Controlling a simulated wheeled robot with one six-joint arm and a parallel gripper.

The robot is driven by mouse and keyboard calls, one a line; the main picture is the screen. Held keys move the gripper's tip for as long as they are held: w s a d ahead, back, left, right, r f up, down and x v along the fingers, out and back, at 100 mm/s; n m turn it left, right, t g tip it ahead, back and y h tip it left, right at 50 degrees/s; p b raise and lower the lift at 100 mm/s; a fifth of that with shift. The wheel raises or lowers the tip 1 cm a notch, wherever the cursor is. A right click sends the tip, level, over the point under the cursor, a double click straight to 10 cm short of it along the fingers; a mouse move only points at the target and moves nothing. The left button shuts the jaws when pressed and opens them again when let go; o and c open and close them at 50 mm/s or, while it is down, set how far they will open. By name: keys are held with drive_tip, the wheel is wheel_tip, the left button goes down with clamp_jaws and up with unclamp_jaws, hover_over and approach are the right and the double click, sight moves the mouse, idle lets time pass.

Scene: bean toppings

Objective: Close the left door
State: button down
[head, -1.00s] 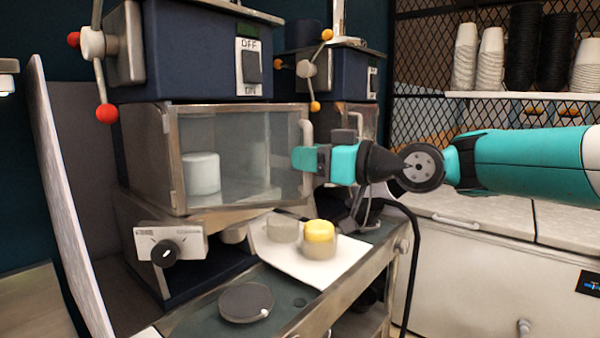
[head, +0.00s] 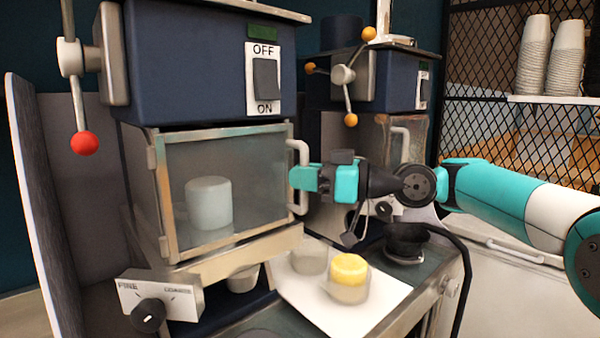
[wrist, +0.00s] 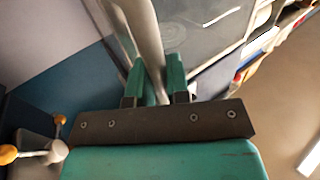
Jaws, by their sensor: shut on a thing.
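The left door (head: 255,160) is a glass pane in a metal frame on the front of the left blue machine, with hinges on its left side. Its pale vertical handle (head: 304,152) is on the right edge. My gripper (head: 296,178) is shut on this handle. In the wrist view the handle (wrist: 147,40) passes between the two teal fingers of my gripper (wrist: 156,82). The door lies near the front of its box; I cannot tell whether it is flush. A white cylinder (head: 209,203) shows behind the glass.
A second blue machine (head: 395,80) with its own door handle stands to the right. Below are a white board (head: 345,315) with a yellow-topped cup (head: 349,278), and a dark round dish (head: 406,242). A knob panel (head: 160,297) is at lower left. Stacked cups (head: 534,55) stand on the shelf.

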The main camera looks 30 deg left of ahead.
drive_tip(key=shift+w+r, duration=0.1)
drive_tip(key=shift+w, duration=0.15)
drive_tip(key=c, duration=1.1)
unclamp_jaws()
drive_tip(key=shift+a, duration=0.15)
